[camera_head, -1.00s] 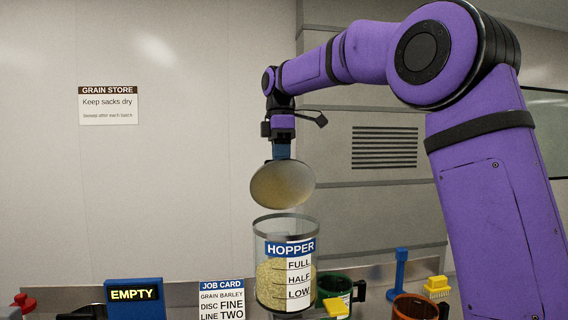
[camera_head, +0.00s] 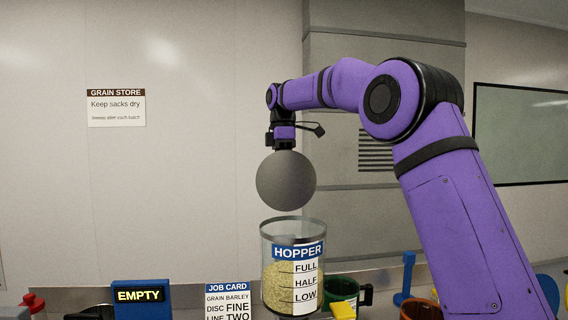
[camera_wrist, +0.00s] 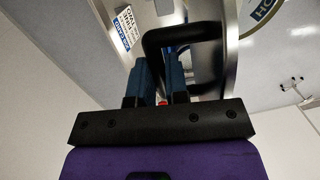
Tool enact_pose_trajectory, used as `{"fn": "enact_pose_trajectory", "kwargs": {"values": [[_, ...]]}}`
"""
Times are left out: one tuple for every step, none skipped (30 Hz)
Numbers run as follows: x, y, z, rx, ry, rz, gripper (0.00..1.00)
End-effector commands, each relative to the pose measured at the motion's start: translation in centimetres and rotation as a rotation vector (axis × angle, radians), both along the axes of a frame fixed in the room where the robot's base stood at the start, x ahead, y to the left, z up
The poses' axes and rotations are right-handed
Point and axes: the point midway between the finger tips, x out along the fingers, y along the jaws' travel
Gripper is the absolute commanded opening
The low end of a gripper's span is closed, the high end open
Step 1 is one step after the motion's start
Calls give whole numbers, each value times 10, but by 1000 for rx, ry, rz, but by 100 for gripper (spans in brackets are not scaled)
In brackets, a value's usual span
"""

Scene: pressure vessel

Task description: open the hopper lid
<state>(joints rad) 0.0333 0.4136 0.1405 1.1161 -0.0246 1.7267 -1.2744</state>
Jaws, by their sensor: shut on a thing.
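The hopper (camera_head: 296,253) is a clear cylinder with a blue HOPPER label and level marks, standing upright at the lower middle of the head view. Pale grain fills it to about the FULL mark. Its top is open. The round grey lid (camera_head: 286,181) hangs just above and apart from the rim, tipped nearly upright with its flat face towards the head camera. My gripper (camera_head: 284,140) is above and behind the lid; the lid hides its fingertips there. In the wrist view my gripper (camera_wrist: 160,78) has its blue fingers shut on the black loop handle (camera_wrist: 182,34).
An EMPTY sign (camera_head: 139,295) and a job card (camera_head: 228,300) stand left of the hopper.

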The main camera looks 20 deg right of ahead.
Motion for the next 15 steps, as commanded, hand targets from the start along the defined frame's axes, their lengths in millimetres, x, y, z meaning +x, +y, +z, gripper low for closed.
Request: {"fn": "enact_pose_trajectory", "kwargs": {"values": [[1, 0, 0, 2, -2, 3, 0], [1, 0, 1, 2, -3, 3, 0], [1, 0, 1, 1, -4, 3, 0], [1, 0, 1, 1, -4, 3, 0], [1, 0, 1, 1, -4, 3, 0], [1, 0, 1, 1, -5, 3, 0], [1, 0, 2, 1, -5, 4, 0], [1, 0, 2, 2, -7, 3, 0], [1, 0, 2, 2, -7, 4, 0], [1, 0, 2, 2, -8, 4, 0], [1, 0, 2, 2, -8, 4, 0], [1, 0, 3, 2, -8, 4, 19], [1, 1, 3, 2, -8, 3, 26], [1, 1, 3, 2, -8, 3, 33], [1, 1, 3, 2, -8, 3, 40]]}}
